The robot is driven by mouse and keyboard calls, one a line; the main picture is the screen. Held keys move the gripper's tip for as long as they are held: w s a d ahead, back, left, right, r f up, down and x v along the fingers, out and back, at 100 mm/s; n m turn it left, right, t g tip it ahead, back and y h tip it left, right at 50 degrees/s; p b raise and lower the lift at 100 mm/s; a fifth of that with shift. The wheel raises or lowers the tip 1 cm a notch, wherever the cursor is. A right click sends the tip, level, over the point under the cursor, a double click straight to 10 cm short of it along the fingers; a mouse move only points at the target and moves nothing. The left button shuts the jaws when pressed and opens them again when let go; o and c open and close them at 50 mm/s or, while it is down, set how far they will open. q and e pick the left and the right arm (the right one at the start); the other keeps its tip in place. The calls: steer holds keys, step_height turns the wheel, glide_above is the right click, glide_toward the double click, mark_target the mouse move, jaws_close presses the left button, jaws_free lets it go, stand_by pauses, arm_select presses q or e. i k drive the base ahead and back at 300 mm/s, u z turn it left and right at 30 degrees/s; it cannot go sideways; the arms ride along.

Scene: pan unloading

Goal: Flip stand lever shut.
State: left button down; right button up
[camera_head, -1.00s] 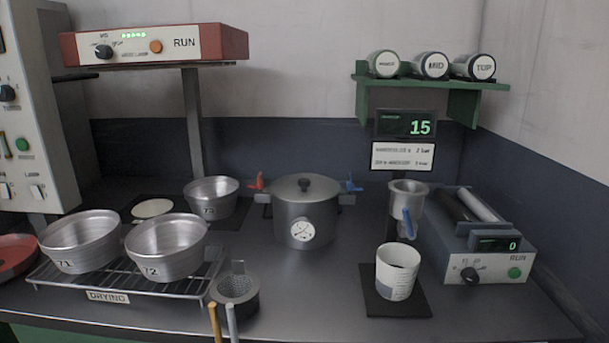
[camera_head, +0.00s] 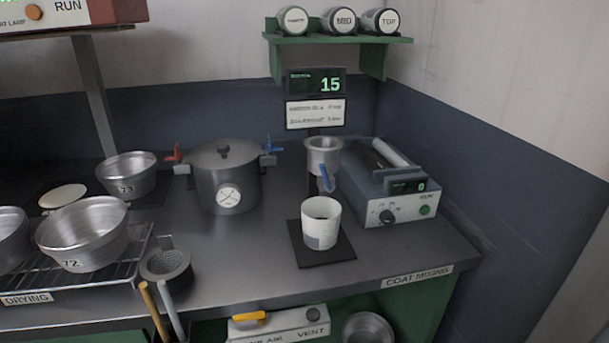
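The stand holds a metal cup-shaped funnel (camera_head: 323,156) below a display reading 15. The cup and the lever are apart. Neither of my grippers shows in the head view.
A lidded pot (camera_head: 226,178) with red and blue clamps stands left of the stand. A grey roller machine (camera_head: 392,188) stands right. Metal bowls (camera_head: 84,236) and a strainer (camera_head: 167,264) are at left. The counter in front of the pot is clear.

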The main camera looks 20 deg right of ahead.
mark_target(329, 185)
steer(key=u, duration=1.15)
steer(key=k, duration=0.6)
steer(key=z, duration=1.55)
